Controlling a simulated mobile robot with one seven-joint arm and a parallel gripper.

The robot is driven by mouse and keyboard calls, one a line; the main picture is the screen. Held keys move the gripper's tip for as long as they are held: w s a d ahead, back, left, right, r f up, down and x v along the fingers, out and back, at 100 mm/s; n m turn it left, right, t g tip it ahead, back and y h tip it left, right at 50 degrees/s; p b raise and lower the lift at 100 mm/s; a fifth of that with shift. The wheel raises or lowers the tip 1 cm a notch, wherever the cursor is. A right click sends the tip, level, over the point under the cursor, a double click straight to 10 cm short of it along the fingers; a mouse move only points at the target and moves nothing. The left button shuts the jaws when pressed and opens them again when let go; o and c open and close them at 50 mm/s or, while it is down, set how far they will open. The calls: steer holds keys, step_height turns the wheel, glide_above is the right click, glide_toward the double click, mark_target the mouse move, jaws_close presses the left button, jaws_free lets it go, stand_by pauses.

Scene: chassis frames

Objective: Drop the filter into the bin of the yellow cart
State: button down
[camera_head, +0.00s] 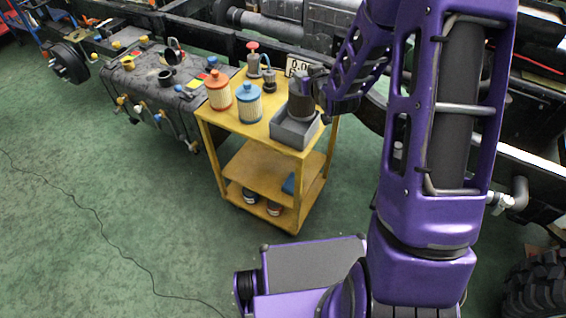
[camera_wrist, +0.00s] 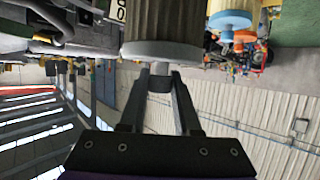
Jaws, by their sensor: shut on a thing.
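My gripper (camera_wrist: 160,76) is shut on the narrow stem of a dark, dirty pleated filter (camera_wrist: 165,22) with a pale end flange. In the head view the dark filter (camera_head: 301,107) hangs upright at the grey bin (camera_head: 292,138), within its outline. I cannot tell whether its lower end is inside the bin or just above it. My gripper also shows in the head view (camera_head: 312,80), above the filter and partly hidden by dark parts of the hand. The bin stands on the top shelf of the yellow cart (camera_head: 249,128), at its near right corner.
An orange-capped filter (camera_head: 218,90) and a blue-capped filter (camera_head: 249,102) stand on the cart, left of the bin. A red-topped pump-like item (camera_head: 253,62) and a number sign (camera_head: 298,65) are behind. The truck chassis rail (camera_head: 210,32) runs behind the cart.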

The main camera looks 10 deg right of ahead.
steer(key=c, duration=0.5)
jaws_free()
steer(key=shift+c, duration=0.2)
